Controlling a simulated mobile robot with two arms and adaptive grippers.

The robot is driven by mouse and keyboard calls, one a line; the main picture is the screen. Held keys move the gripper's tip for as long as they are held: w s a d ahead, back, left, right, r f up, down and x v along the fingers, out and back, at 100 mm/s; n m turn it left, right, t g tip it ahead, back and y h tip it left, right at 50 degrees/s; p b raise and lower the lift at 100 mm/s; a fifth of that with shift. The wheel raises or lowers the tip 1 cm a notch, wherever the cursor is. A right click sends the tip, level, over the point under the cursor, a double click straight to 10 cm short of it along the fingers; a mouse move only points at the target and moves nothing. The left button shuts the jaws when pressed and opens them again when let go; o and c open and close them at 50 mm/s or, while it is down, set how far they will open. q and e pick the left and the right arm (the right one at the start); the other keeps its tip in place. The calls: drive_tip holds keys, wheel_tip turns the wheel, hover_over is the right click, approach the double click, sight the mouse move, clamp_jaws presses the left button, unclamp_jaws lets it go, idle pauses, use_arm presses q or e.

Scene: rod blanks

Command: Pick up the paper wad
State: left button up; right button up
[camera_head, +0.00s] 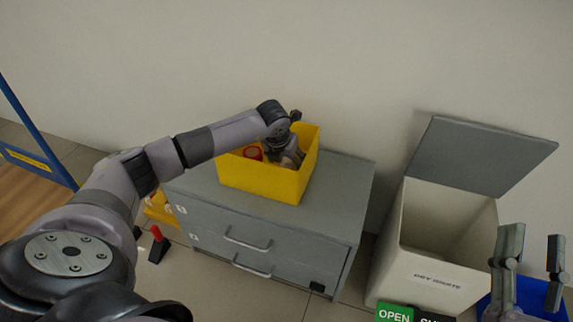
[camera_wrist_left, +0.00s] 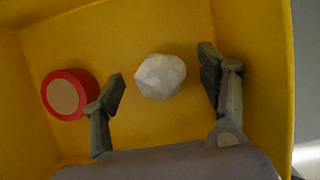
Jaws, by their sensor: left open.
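The paper wad (camera_wrist_left: 160,76) is a white, crumpled ball on the floor of a yellow bin. In the left wrist view it lies between the two open fingers of my left gripper (camera_wrist_left: 162,82), with a gap on each side. In the head view my left gripper (camera_head: 290,158) reaches down into the yellow bin (camera_head: 262,183), and the wad cannot be made out clearly there. My right gripper (camera_head: 530,270) is at the lower right, its two fingers apart and nothing between them.
A red-rimmed round object (camera_wrist_left: 68,95) lies in the bin, left of the fingers; it also shows in the head view (camera_head: 253,153). The bin stands on a grey drawer cabinet (camera_head: 345,185). A cream waste bin (camera_head: 398,262) with a raised grey lid (camera_head: 485,155) stands to the right.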

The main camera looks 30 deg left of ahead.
use_arm(q)
drive_tip(key=c, duration=0.8)
drive_tip(key=shift+c, duration=0.2)
drive_tip(key=shift+r, duration=0.1)
